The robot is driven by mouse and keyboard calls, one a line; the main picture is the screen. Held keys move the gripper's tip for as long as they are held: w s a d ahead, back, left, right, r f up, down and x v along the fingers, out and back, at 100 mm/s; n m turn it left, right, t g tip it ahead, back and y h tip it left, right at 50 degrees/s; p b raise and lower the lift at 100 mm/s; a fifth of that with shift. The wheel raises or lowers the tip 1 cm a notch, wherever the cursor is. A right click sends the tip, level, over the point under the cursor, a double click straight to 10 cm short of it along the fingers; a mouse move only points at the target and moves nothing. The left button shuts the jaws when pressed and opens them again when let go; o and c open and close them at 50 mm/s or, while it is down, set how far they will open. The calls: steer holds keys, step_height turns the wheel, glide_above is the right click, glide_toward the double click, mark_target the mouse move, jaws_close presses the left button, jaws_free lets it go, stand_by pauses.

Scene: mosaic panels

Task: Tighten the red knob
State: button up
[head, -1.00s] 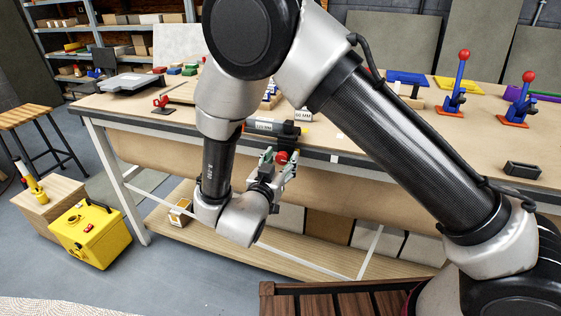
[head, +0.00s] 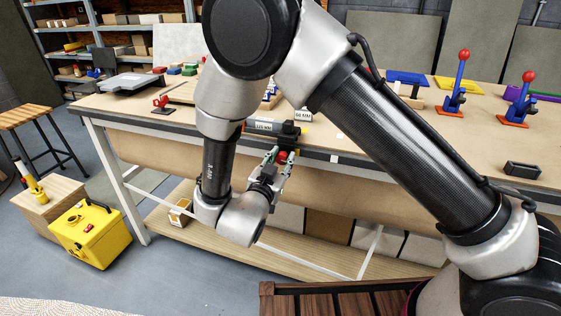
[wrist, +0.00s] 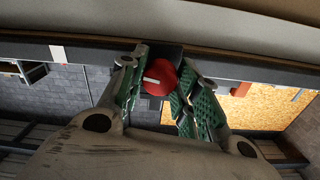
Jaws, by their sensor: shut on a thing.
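The red knob (wrist: 160,77) is a round red ball with a white stripe on its face. It sits at the front edge of the workbench, below a dark clamp-like block (head: 285,134). In the head view the knob (head: 282,156) shows between the fingers of my gripper (head: 280,160). In the wrist view my gripper's green-padded fingers (wrist: 164,88) lie on both sides of the knob, shut on it. The white stripe is tilted slightly, rising to the left. The part of the knob facing the bench is hidden.
The workbench (head: 370,145) carries a grey cylinder labelled 125 MM (head: 262,126) beside the block. Two blue levers with red balls (head: 461,85) (head: 524,95) stand at the right. A yellow toolbox (head: 92,236) and a wooden stool (head: 35,125) are at the left.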

steer(key=m, duration=0.5)
steer(key=shift+m, duration=0.3)
steer(key=m, duration=1)
steer(key=shift+m, duration=0.4)
steer(key=m, duration=0.5)
steer(key=shift+m, duration=0.4)
steer(key=o, duration=1.1)
steer(key=shift+c, duration=0.2)
